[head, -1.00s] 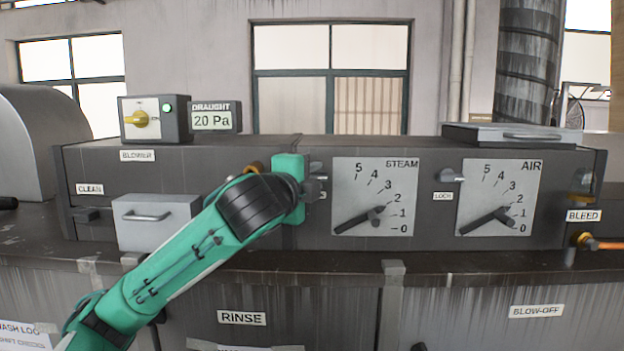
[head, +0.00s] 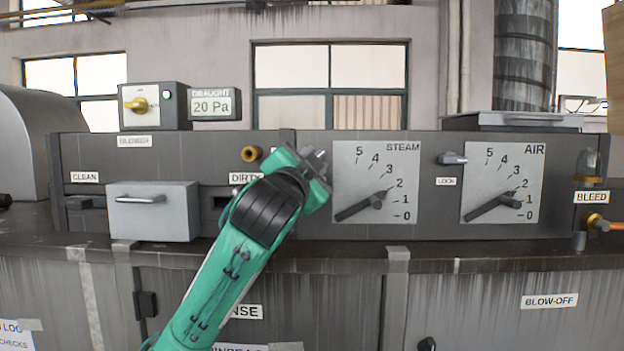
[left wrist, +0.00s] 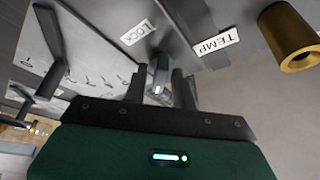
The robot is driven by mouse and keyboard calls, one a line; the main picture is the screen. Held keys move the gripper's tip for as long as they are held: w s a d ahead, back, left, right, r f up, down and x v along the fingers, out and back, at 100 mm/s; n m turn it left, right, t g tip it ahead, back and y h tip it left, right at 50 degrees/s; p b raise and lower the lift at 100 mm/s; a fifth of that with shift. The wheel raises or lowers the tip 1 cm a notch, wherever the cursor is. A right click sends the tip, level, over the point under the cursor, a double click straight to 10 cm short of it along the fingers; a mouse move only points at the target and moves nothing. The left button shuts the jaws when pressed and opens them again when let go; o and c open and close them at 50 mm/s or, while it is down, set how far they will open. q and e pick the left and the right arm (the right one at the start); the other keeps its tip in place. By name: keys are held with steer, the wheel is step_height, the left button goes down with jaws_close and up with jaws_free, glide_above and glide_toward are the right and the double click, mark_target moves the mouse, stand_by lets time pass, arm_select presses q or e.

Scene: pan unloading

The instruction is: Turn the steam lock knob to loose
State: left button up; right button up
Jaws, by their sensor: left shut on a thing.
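The steam lock knob (left wrist: 159,76) is a small grey metal lever on the dark panel, left of the STEAM dial (head: 350,165). In the left wrist view it sits between the two dark fingers of my left gripper (left wrist: 160,90), beneath the LOCK label (left wrist: 137,32). In the head view my left gripper (head: 318,168) is at the panel, tilted, and shut on the knob. The wrist and fingers hide most of the knob there, so its exact setting cannot be read. My right gripper is not in view.
The AIR dial (head: 520,165) and its own lock knob (head: 452,158) are to the right. A drawer-like box (head: 150,218) with a handle juts out at left. The counter edge runs below.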

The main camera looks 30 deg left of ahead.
arm_select(q)
steer(key=shift+w+d+f+n+g+y+b, duration=0.15)
steer(key=shift+n+y+b, duration=1)
steer(key=shift+n, duration=1)
steer(key=shift+s+n+g+y+b, duration=0.1)
steer(key=shift+n+g+y+b, duration=0.1)
steer(key=shift+n+y+b, duration=1.4)
steer(key=shift+w+d+f+n+g+y+b, duration=0.25)
steer(key=shift+n+b, duration=0.65)
steer(key=shift+n, duration=1.75)
steer(key=shift+s+a+r+n, duration=0.15)
steer(key=shift+r+n, duration=0.05)
steer(key=shift+n, duration=0.1)
steer(key=o, duration=0.7)
steer(key=shift+y, duration=0.3)
steer(key=b+v, duration=0.5)
steer(key=v, duration=0.9)
